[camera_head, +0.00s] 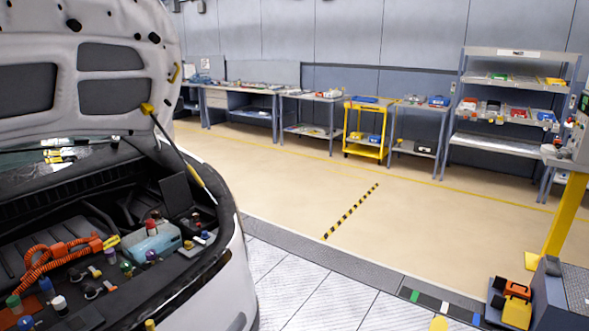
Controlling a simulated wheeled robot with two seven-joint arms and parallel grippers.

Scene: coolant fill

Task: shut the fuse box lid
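The car's engine bay is at the left under a raised hood. A dark flat panel (176,196), which looks like the fuse box lid, stands open and tilted up near the bay's right side. Just below it are small coloured parts (196,222), which look like the fuse box's contents; the box's edges are hard to make out. Neither of my grippers is in view.
A pale blue container (152,245) and orange cables (62,258) sit close by in the bay. A hood prop (178,152) rises near the lid.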

